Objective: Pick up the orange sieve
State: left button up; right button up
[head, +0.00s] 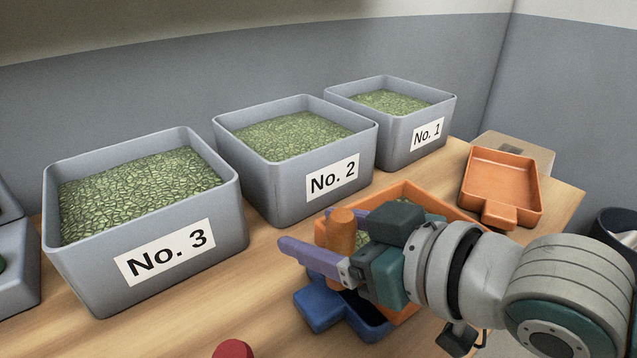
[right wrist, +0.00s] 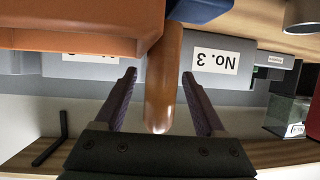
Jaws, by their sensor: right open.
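The orange sieve (head: 408,193) is a square-rimmed vessel with green beans in it, in the lower middle of the head view. Its upright orange handle (head: 341,232) is at the near left side. My right gripper (head: 325,236) is open, its purple fingers on either side of the handle. In the right wrist view, the handle (right wrist: 164,80) stands between the two spread fingers, with gaps visible on both sides. The right arm hides much of the sieve in the head view. My left gripper is not in view.
A blue tray (head: 322,309) lies partly under the sieve. Grey bins No. 3 (head: 100,280), No. 2 (head: 270,190) and No. 1 (head: 395,135) stand behind. An empty orange tray (head: 500,176) is at the right. A red object (head: 233,349) shows at the bottom edge.

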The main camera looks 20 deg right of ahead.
jog(key=shift+w+a, duration=0.1)
jog(key=shift+w, duration=0.05)
grip_shut()
dwell(0.5)
